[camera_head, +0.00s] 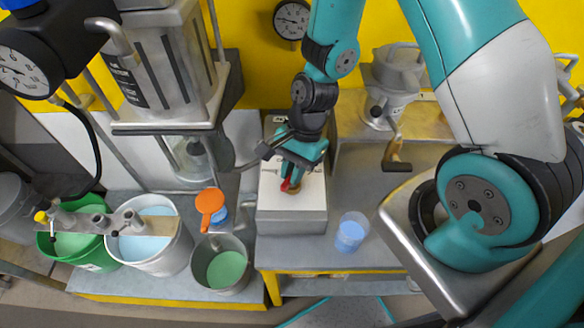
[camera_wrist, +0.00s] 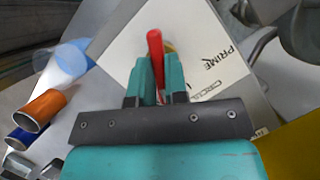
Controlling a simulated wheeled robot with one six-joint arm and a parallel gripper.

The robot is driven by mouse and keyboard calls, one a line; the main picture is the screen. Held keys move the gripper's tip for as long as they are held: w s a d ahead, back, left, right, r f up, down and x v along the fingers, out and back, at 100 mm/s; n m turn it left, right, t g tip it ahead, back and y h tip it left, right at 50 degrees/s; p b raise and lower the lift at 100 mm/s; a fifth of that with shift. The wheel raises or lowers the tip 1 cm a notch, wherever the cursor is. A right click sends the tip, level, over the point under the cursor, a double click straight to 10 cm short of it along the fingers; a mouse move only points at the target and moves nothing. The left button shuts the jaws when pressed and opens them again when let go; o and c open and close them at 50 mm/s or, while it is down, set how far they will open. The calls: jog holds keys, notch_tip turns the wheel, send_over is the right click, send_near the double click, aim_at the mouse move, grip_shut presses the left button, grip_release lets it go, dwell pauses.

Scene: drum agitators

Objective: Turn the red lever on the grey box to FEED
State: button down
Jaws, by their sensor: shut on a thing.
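The grey box (camera_head: 291,222) stands on the bench at the middle of the head view, with a white top plate. The red lever (camera_head: 285,185) is on its top, mostly hidden behind my gripper (camera_head: 296,176). In the wrist view the red lever (camera_wrist: 155,50) rises between the two teal fingers of my gripper (camera_wrist: 157,80), which are shut on it. The white plate (camera_wrist: 198,40) carries the printed words PRIME and CIRCUL..., the second one partly covered by a finger. The word FEED is not visible, and a brass-coloured pivot shows just behind the lever.
A clear cup with blue liquid (camera_head: 351,232) stands right of the box. A steel pot with green liquid (camera_head: 226,266), an orange-topped item (camera_head: 209,204) and a white bucket (camera_head: 150,246) stand to the left. A metal machine with a handle (camera_head: 396,90) is behind right.

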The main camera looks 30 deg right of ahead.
jog(key=shift+m+t, duration=0.4)
jog(key=shift+m, duration=0.8)
jog(key=c, duration=1.1)
grip_release()
jog(key=shift+d, duration=0.1)
jog(key=shift+c, duration=0.2)
jog(key=v, duration=1.7)
jog(key=shift+d+r, duration=0.15)
jog(key=shift+d, duration=0.15)
